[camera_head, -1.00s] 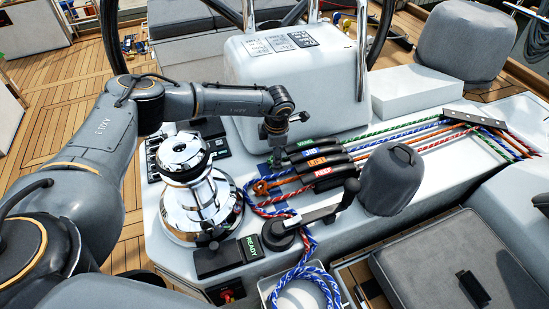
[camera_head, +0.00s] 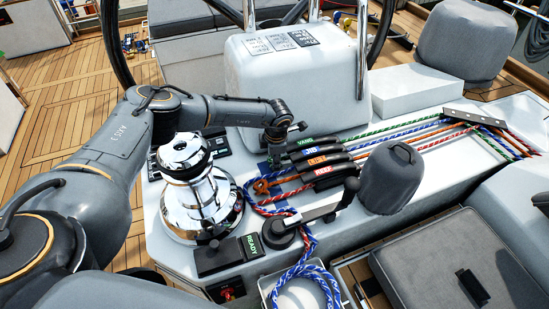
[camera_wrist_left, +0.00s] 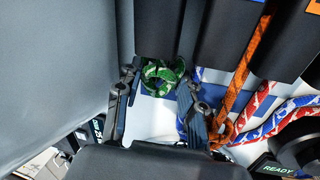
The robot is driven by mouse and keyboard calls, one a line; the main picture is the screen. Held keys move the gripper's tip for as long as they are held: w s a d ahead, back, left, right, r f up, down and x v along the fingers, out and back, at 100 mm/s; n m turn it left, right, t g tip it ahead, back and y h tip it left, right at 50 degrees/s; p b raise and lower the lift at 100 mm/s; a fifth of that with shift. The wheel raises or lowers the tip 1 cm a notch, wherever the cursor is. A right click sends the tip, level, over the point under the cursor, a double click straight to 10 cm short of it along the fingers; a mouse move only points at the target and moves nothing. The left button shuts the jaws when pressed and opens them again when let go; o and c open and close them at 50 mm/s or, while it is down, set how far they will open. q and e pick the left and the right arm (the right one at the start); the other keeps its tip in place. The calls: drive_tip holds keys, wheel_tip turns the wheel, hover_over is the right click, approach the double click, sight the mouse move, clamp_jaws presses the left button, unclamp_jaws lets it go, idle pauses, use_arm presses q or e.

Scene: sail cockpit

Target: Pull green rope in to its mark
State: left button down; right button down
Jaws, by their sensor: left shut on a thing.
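The green rope (camera_head: 392,129) runs from the rear of the rope clutches toward the fitting at the far right in the head view. Its near end shows as a green coil (camera_wrist_left: 163,73) in the left wrist view. My left gripper (camera_head: 277,153) is just left of the green-labelled clutch (camera_head: 305,141). A mark on the rope cannot be made out. My right gripper is not in view.
Clutches with blue, orange and red labels stand beside the green one. A chrome winch (camera_head: 197,190) is close to my left arm. A winch handle (camera_head: 325,210), a grey covered winch (camera_head: 391,178) and a blue-white rope (camera_head: 305,272) lie nearer.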

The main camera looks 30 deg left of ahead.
use_arm(q)
drive_tip(key=s+a+p, duration=0.4)
drive_tip(key=s+a, duration=0.1)
drive_tip(key=shift+s, duration=0.3)
drive_tip(key=shift+s+a, duration=0.1)
drive_tip(key=shift+s, duration=0.05)
drive_tip(key=shift+f, duration=0.1)
drive_tip(key=c, duration=0.8)
unclamp_jaws()
drive_tip(key=shift+r, duration=0.3)
drive_tip(key=r, duration=0.3)
drive_tip(key=s+d+r, duration=0.1)
drive_tip(key=r, duration=0.7)
drive_tip(key=shift+s+d+r, duration=0.2)
drive_tip(key=shift+s+d, duration=0.05)
drive_tip(key=shift+s, duration=0.1)
